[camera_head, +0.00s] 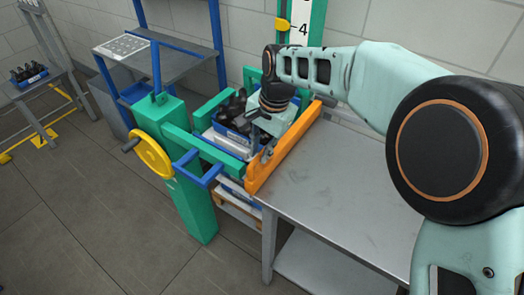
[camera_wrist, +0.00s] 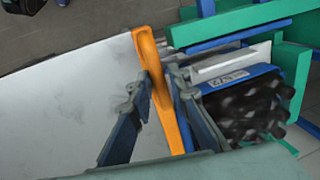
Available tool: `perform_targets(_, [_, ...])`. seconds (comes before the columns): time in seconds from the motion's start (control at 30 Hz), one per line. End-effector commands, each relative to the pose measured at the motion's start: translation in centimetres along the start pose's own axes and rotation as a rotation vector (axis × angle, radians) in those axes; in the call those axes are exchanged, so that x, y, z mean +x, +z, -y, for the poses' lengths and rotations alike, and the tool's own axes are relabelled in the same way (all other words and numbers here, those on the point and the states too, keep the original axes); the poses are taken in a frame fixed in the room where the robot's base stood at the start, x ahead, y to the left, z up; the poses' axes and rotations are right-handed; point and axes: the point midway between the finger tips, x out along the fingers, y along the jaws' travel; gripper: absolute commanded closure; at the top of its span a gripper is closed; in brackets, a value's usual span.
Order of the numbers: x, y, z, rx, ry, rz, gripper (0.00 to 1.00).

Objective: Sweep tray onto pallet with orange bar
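The long orange bar (camera_head: 283,148) stands on edge along the left end of the metal table, beside the green frame. My gripper (camera_head: 262,137) is over it; in the wrist view my gripper (camera_wrist: 161,82) has one finger on each side of the orange bar (camera_wrist: 168,105), and both tips appear pressed against it. The blue tray (camera_wrist: 240,82) holds several dark bottles and lies within the green frame, on the far side of the bar from the bare tabletop. In the head view my gripper partly hides the tray (camera_head: 233,132). The pallet below is mostly hidden; white layers (camera_head: 212,141) show under the tray.
The metal table (camera_head: 345,185) right of the bar is bare. The green frame (camera_head: 192,180) carries a yellow handwheel (camera_head: 153,153) and blue handle (camera_head: 199,168). A blue rack (camera_head: 178,62) stands behind; another table (camera_head: 28,85) with bottles is far left.

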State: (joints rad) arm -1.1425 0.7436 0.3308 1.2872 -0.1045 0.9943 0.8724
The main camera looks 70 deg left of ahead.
Motion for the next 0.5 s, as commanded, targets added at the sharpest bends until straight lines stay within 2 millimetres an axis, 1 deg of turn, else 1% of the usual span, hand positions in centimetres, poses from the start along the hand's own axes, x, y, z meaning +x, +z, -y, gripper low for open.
perform_targets(0.03, [-0.33,-0.07,0.5,-0.002,-0.011,-0.006,0.79])
perform_targets(0.1, [-0.3,-0.05,0.43,-0.002,-0.01,-0.005,0.71])
perform_targets(0.13, [-0.27,-0.04,0.39,-0.002,-0.009,-0.005,0.7])
perform_targets(0.37, [-0.14,-0.03,0.14,-0.001,-0.003,-0.002,0.7])
perform_targets(0.5, [-0.94,-0.08,0.12,-0.001,-0.003,-0.004,0.7])
